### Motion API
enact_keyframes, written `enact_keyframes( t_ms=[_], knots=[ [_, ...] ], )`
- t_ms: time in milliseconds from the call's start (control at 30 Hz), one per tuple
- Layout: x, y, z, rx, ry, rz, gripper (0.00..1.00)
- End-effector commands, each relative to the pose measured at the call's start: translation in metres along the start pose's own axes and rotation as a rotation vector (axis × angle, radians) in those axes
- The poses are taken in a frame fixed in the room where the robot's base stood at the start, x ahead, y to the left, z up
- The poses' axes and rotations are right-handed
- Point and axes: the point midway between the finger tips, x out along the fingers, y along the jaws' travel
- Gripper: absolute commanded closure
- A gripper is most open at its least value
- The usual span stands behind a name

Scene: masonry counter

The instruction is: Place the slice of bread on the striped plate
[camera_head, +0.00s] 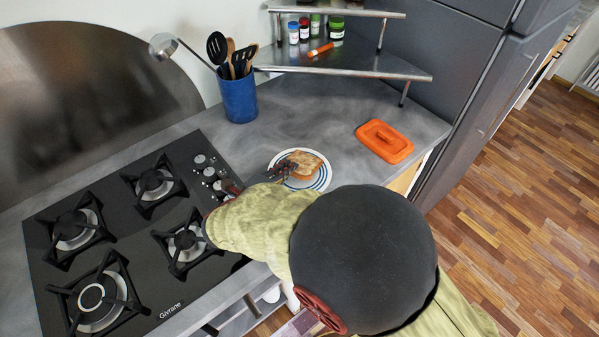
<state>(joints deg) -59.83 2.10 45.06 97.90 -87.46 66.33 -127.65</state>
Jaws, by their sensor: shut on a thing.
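The slice of bread (306,164) is brown with a toasted look and shows over the striped plate. The striped plate (322,180) is white with blue rings and rests on the grey counter to the right of the cooktop. My gripper (287,169) reaches in from the left and is shut on the slice of bread at its left edge. I cannot tell whether the bread touches the plate or is held just above it. My arm covers part of the counter in front of the plate.
A black gas cooktop (120,225) lies to the left. A blue utensil pot (239,97) stands behind. An orange lid (384,141) lies to the right of the plate. A metal corner shelf (345,72) with jars stands at the back. Counter between pot and lid is clear.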

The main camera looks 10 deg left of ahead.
Motion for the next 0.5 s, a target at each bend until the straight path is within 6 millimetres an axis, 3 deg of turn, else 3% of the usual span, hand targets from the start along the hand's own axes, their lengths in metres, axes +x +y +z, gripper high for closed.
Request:
enact_keyframes(
  t_ms=[100, 133, 300, 500],
  knots=[
    [-0.0001, -0.0003, 0.0001, 0.0, 0.0, 0.0, 1.0],
    [0.0, -0.0002, 0.0, 0.0, 0.0, 0.0, 0.88],
    [0.0, -0.0002, 0.0, 0.0, 0.0, 0.0, 0.79],
    [-0.0001, -0.0002, 0.0, -0.001, 0.0, 0.0, 0.78]
  ],
)
